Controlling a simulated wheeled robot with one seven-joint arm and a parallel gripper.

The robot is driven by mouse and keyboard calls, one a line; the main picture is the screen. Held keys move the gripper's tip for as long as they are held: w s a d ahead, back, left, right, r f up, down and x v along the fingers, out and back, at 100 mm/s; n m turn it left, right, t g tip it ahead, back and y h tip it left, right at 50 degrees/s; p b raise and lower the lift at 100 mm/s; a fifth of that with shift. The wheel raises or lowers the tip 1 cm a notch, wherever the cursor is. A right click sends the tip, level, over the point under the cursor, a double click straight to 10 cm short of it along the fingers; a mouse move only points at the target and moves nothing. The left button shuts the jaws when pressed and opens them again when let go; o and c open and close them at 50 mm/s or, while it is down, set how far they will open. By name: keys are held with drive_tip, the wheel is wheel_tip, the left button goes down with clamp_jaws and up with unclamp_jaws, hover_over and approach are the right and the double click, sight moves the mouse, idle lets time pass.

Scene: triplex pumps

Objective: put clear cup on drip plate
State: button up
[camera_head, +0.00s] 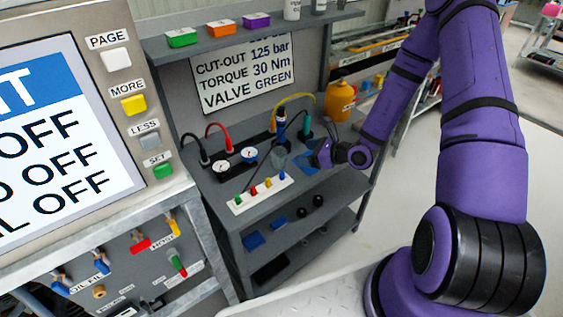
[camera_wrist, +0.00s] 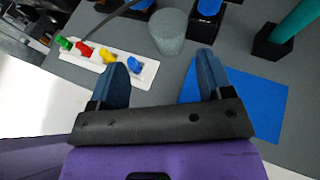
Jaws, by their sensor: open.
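The clear cup (camera_wrist: 170,32) stands on the grey shelf top in the wrist view, beyond my gripper's fingertips. It shows small and faint in the head view (camera_head: 281,161). A flat blue plate (camera_wrist: 262,104), which looks like the drip plate, lies to the right of the cup, partly hidden behind my right finger. It also shows in the head view (camera_head: 304,167), bare where visible. My gripper (camera_wrist: 160,68) is open, with its two blue fingers apart and nothing between them. In the head view, my gripper (camera_head: 320,155) is low over the shelf top beside the plate.
A white strip (camera_wrist: 140,72) with several coloured plugs lies left of the cup. Black blocks hold a teal-handled tool (camera_wrist: 292,30) and a blue one (camera_wrist: 207,10). Gauges (camera_head: 222,165), hoses and an orange jug (camera_head: 339,101) stand around the shelf top.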

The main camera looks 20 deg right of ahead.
sight(272, 152)
drive_tip(key=shift+s+d+f+m, duration=0.1)
drive_tip(key=shift+d+f+m, duration=0.1)
drive_tip(key=shift+f, duration=0.25)
drive_tip(key=shift+d+f+m, duration=0.1)
drive_tip(key=shift+f+m, duration=0.1)
drive_tip(key=shift+f, duration=0.2)
drive_tip(key=shift+w+a+f, duration=0.1)
drive_tip(key=shift+w+a, duration=0.1)
drive_tip(key=x, duration=0.4)
drive_tip(key=shift+w+f, duration=0.1)
drive_tip(key=shift+w, duration=0.1)
drive_tip(key=shift+w+x, duration=0.2)
drive_tip(key=shift+x, duration=2.7)
drive_tip(key=shift+d, duration=0.1)
drive_tip(key=c, duration=0.7)
drive_tip(key=shift+c, duration=0.2)
drive_tip(key=shift+r, duration=0.35)
